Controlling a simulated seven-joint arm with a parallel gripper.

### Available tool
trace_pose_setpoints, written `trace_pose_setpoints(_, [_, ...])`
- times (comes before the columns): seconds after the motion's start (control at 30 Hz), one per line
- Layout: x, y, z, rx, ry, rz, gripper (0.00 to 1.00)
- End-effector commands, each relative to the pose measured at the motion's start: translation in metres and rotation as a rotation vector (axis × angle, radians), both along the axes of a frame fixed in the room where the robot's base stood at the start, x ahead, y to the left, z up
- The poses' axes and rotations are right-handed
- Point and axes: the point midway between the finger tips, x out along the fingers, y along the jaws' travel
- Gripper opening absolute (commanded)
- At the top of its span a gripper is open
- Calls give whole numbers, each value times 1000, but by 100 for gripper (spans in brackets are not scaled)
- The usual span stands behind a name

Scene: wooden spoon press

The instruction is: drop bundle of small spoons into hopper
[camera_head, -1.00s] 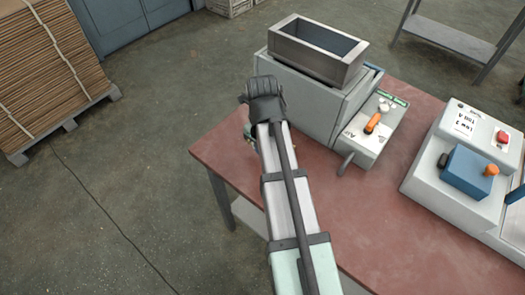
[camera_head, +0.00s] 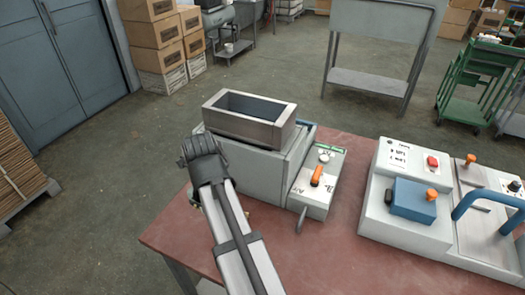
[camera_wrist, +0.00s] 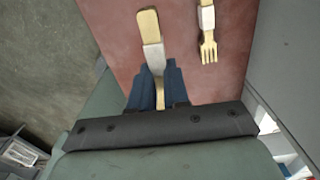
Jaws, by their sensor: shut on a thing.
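A wooden bundle (camera_wrist: 148,23) with a white band is held between the blue fingers of my gripper (camera_wrist: 156,88) in the wrist view. Its rounded, flat end points away from me, over the red tabletop (camera_wrist: 120,30); how high it is I cannot tell. The hopper (camera_head: 262,132) is an open rectangular grey metal box with a dark inside, on top of the press. In the head view my dark wrist (camera_head: 203,160) is just left of and in front of the hopper; it hides the fingers and bundle.
A second banded bundle with fork tines (camera_wrist: 208,45) is over the tabletop to the right in the wrist view. A control box (camera_head: 318,185) with an orange lever stands right of the press. A machine with a blue block (camera_head: 412,200) stands further right.

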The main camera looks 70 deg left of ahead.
Motion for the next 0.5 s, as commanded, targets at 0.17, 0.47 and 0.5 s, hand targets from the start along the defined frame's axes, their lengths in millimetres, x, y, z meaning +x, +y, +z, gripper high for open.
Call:
trace_pose_setpoints(0.17, [0, 0, 0, 0, 0, 0, 0])
trace_pose_setpoints(0.47, [0, 5, 2, 1, 1, 6, 0])
trace_pose_setpoints(0.5, [-1, 9, 5, 1, 0, 12, 0])
